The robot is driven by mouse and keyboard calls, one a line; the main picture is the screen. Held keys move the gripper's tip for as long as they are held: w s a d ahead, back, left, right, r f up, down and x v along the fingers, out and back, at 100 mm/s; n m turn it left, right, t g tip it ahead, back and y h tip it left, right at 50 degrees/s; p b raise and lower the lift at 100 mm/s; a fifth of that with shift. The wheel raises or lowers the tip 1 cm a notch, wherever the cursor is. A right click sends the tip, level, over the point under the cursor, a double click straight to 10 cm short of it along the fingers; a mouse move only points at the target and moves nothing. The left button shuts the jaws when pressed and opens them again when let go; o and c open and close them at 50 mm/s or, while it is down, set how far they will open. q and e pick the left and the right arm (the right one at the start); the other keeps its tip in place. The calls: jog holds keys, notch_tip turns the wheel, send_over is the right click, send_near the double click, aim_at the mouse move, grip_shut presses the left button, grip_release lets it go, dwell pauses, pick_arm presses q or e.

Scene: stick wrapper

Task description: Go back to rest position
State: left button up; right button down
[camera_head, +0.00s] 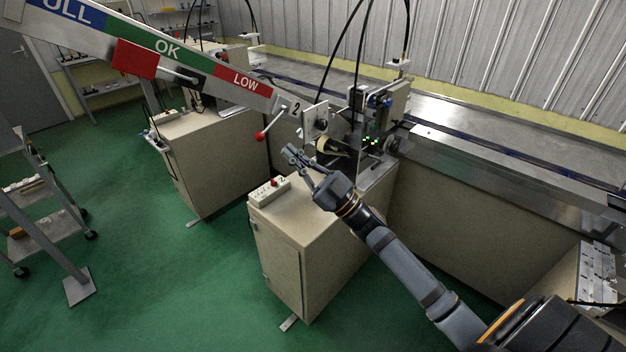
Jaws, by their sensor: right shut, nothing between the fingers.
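My right arm comes in from the lower right. My right gripper (291,153) hangs above the top of the beige cabinet, in front of the wrapper machine (375,115) with its lit green lights. It is shut and empty. A red-tipped lever (262,135) on the numbered plate end of the machine's arm is just left of and above the gripper; they look apart. My left gripper is not in view.
The beige cabinet (305,255) carries a white control box (270,191) with a red button close below my gripper. A sloping FULL/OK/LOW gauge arm (190,75) crosses the upper left. A shelf cart (45,225) stands at left. Green floor (150,290) is clear between.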

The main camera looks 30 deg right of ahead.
jog(key=w+d+f+m+h, duration=0.1)
jog(key=d+f+m+h, duration=0.4)
jog(key=f, duration=0.7)
jog(key=w+d+f+m+h, duration=0.2)
jog(key=d+f+h, duration=0.45)
jog(key=f, duration=0.45)
jog(key=s+d+f+m+g+h, duration=0.2)
jog(key=s+d+f+g, duration=0.1)
jog(key=f, duration=0.8)
jog(key=s+d+f+m+g+h, duration=0.1)
jog(key=s+d+f+g+h, duration=0.15)
jog(key=f, duration=0.85)
jog(key=s+a+f+m+g, duration=0.25)
jog(key=s+f+g, duration=0.55)
jog(key=s+f, duration=1.25)
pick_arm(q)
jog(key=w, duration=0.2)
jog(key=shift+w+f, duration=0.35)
pick_arm(e)
jog(key=s+a+f+g, duration=0.2)
jog(key=s+f, duration=0.3)
jog(key=s, duration=0.4)
jog(key=s+a+f+g, duration=0.3)
jog(key=s+a+f, duration=0.1)
jog(key=s, duration=0.5)
jog(key=shift+s+a+f+g, duration=0.15)
jog(key=shift+a+f+g, duration=0.2)
jog(key=shift+a, duration=0.45)
